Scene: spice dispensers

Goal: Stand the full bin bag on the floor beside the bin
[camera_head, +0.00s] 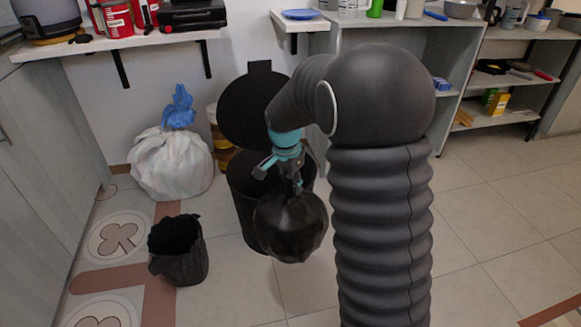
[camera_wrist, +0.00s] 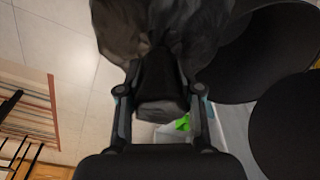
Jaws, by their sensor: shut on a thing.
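My gripper (camera_head: 296,180) is shut on the gathered neck of a full black bin bag (camera_head: 290,228). The bag hangs upright below it, in front of the bin as the head view sees it, and covers part of the bin. I cannot tell whether its base touches the floor. The black bin (camera_head: 242,205) stands upright with its round lid (camera_head: 250,108) raised at the back. In the wrist view, my gripper (camera_wrist: 160,80) pinches the bag's neck, with the bag (camera_wrist: 120,28) above it. The bin's dark round opening (camera_wrist: 245,55) is to the right.
A small black open container (camera_head: 180,265) stands on the floor at left. A white bag with a blue top (camera_head: 172,160) stands by the wall. A grey shelf unit (camera_head: 380,40) is behind my arm. Tiled floor (camera_head: 490,215) is clear at right.

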